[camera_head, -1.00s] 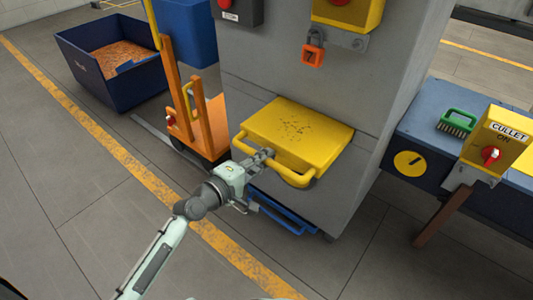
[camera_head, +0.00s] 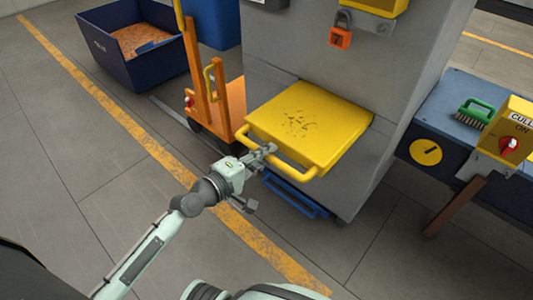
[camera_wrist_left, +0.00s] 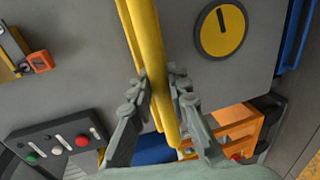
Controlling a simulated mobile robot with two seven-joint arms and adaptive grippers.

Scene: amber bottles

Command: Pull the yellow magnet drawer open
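The yellow magnet drawer (camera_head: 312,122) sticks out of the grey cabinet, its flat top scuffed with dark marks. Its yellow bar handle (camera_head: 290,163) runs along the front edge. My left gripper (camera_head: 265,154) is at the left part of this handle. In the left wrist view, the yellow handle bar (camera_wrist_left: 158,85) passes between the two fingers of the left gripper (camera_wrist_left: 160,88), which are closed in on it from both sides. The drawer's inside is hidden. My right gripper is not in view.
A blue handle (camera_head: 297,196) sits below the drawer. An orange cart (camera_head: 215,105) stands left of the cabinet (camera_head: 300,45), near a dark blue bin (camera_head: 118,70). A blue bench (camera_head: 455,135) with a green brush (camera_head: 476,112) is at right. Floor in front is clear.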

